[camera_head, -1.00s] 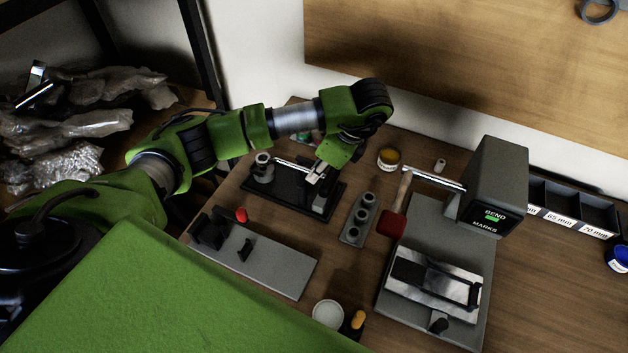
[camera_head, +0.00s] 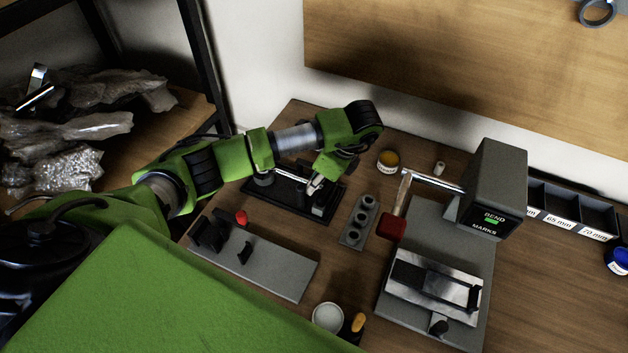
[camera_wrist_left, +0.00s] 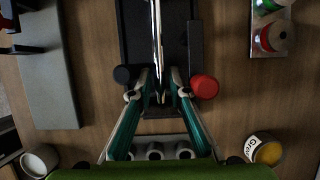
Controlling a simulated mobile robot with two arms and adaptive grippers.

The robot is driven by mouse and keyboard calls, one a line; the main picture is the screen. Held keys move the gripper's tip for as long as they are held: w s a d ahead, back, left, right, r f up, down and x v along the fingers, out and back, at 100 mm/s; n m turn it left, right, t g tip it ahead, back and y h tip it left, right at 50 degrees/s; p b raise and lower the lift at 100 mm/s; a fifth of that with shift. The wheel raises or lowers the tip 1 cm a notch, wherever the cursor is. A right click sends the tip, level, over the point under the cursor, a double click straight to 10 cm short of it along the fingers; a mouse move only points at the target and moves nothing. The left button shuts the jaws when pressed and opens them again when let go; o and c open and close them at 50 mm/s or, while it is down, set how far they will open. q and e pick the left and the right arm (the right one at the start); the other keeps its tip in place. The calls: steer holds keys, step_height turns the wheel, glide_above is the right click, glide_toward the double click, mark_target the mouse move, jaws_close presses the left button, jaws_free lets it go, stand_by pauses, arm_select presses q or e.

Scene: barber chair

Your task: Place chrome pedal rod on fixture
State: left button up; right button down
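The chrome pedal rod (camera_head: 287,174) is a thin shiny bar lying over the black fixture (camera_head: 301,210), in the middle-left of the bench. My left gripper (camera_head: 315,184) is over the right end of the fixture, its fingers closed around the rod's near end. In the left wrist view the rod (camera_wrist_left: 157,30) runs lengthwise above the fixture (camera_wrist_left: 134,35), between the two fingertips (camera_wrist_left: 160,82). A black knob (camera_wrist_left: 123,75) and a red knob (camera_wrist_left: 204,86) flank the fingers. Whether the rod touches the fixture is unclear. My arm hides the fixture's far left part. My right gripper is not in view.
A grey block with holes (camera_head: 360,220) stands right of the fixture; a grey plate with black brackets (camera_head: 270,265) lies in front.

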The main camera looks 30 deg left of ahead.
arm_select(q)
steer(key=shift+d+r, duration=0.15)
steer(key=shift+r, duration=0.1)
steer(key=p+v, duration=0.1)
steer(key=v, duration=1)
steer(key=shift+r, duration=0.25)
steer(key=shift+d, duration=0.1)
